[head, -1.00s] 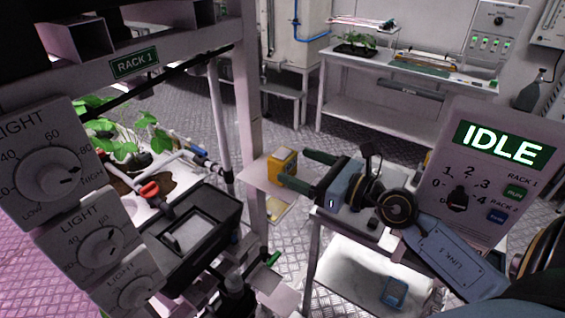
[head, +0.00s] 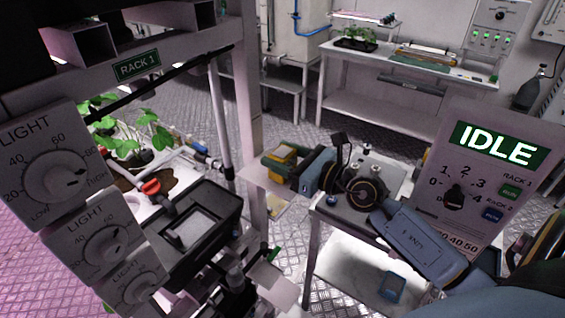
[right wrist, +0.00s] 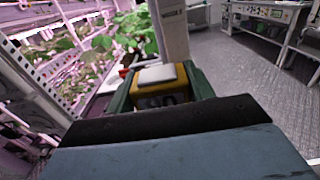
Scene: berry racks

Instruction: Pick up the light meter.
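The light meter appears to be the yellow box-shaped device (head: 286,152) on a small pale shelf (head: 254,178) at the rack post. In the right wrist view it shows as a yellow block with a grey top (right wrist: 160,78) and a dark front. My right gripper (head: 282,156) is at the meter, with a green finger on either side of it. The fingers are spread, and I see no clear grip on the meter. My left gripper (head: 262,265) is low in the head view, beside the black case. One green fingertip shows; the rest is dark and unclear.
A grey-topped cart (head: 345,212) stands under my right arm, with a blue item (head: 393,287) on its lower shelf. The rack post (head: 247,110) is close to the meter. A black case (head: 200,225) and plants (head: 125,135) are left. An IDLE panel (head: 495,170) stands right.

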